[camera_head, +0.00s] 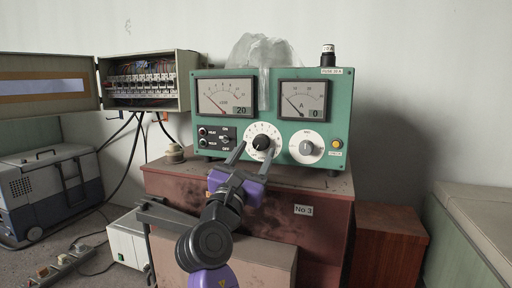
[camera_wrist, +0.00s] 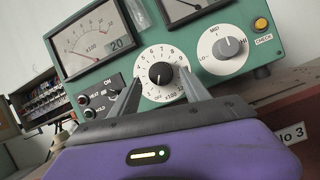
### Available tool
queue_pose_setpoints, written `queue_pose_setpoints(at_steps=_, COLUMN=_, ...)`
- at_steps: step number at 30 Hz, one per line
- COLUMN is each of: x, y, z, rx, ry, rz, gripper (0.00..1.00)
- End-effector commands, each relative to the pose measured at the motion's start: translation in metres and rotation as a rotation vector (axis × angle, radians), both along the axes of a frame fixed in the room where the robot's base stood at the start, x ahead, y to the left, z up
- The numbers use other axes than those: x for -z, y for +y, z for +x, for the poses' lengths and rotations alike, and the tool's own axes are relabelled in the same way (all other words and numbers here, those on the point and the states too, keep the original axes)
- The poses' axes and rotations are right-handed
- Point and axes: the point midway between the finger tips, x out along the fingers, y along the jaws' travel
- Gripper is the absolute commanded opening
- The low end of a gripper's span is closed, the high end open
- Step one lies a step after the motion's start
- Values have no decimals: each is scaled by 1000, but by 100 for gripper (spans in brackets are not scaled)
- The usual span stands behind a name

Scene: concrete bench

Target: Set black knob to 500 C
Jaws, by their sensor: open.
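The black knob (camera_head: 261,142) sits in the middle of a round white dial on the front of a green control box (camera_head: 220,172). In the wrist view the knob (camera_wrist: 160,73) is at the centre, ringed by numbers up to 12, with OFF and x100 at the bottom. Its exact pointer setting is too small to read surely. My gripper (camera_head: 254,150) is open in front of the dial. In the wrist view the two fingers of my gripper (camera_wrist: 160,79) stand left and right of the knob, with a gap on each side.
The left meter (camera_head: 226,98) has a small display reading 20; the right meter (camera_head: 303,100) reads 0. A grey knob (camera_head: 307,147) on a white dial is right of the black knob. Heat and hold switches (camera_head: 204,137) are left. The box stands on a reddish cabinet (camera_head: 325,220).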

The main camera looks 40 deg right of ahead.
Motion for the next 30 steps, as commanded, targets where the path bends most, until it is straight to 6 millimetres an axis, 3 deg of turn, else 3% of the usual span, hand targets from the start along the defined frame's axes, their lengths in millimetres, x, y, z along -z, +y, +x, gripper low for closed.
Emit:
queue_pose_setpoints(at_steps=4, x=-5, y=-9, z=5, rx=1, ry=-1, rz=1, gripper=55)
queue_pose_setpoints(at_steps=13, x=-4, y=-11, z=6, rx=-1, ry=-2, rz=1, gripper=55)
queue_pose_setpoints(at_steps=21, x=-4, y=-11, z=6, rx=-1, ry=-2, rz=1, gripper=2)
queue_pose_setpoints(at_steps=30, x=-3, y=-10, z=6, rx=0, ry=-21, rz=15, gripper=0)
